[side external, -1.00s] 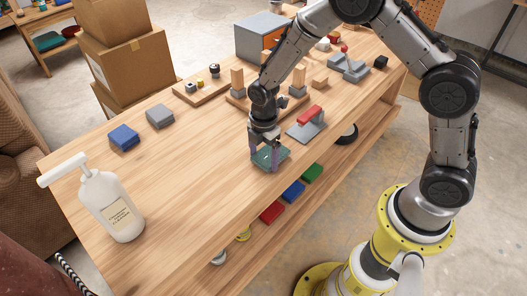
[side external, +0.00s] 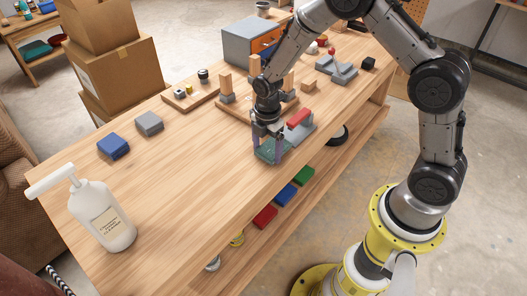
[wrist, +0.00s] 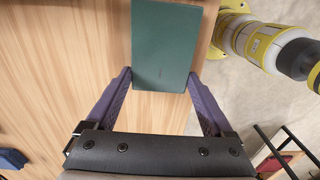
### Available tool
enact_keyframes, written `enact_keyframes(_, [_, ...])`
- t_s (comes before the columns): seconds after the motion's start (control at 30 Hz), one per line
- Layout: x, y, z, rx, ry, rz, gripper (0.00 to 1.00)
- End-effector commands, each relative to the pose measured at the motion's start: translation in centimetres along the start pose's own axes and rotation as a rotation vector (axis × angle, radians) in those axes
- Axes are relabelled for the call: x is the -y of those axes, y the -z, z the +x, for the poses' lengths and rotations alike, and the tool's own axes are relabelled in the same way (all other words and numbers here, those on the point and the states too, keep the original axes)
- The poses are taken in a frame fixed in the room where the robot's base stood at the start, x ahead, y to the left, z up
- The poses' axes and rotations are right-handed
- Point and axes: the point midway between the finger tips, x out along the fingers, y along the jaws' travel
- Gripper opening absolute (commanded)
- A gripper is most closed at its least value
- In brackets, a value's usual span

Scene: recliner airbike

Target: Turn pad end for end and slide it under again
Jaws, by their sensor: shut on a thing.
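A dark green, flat rectangular pad (wrist: 165,45) is between the fingers of my gripper (wrist: 160,78) in the wrist view. In the side view my gripper (side external: 268,152) is shut on the pad (side external: 272,151), low at the front edge of the bench. The fingers grip its two long sides. Whether the pad touches the bench top is hard to tell. A grey fixture with a red bar on top (side external: 299,118) stands just right of and behind the pad. My gripper partly hides the fixture, so I cannot tell if the pad's far end meets it.
A blue block (side external: 114,147) and a grey block (side external: 149,123) lie on the left of the wooden bench (side external: 180,165). A white pump bottle (side external: 100,215) stands front left. Wooden posts and a grey-orange drawer box (side external: 255,40) are behind. The bench's left middle is clear.

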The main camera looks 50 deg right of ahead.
Motion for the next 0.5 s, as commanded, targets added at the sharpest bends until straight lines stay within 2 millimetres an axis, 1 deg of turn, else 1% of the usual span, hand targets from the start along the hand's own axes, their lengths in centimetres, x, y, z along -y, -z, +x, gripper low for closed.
enact_keyframes(0.5, [0.0,-2.8,0.0,0.000,0.000,0.002,0.20])
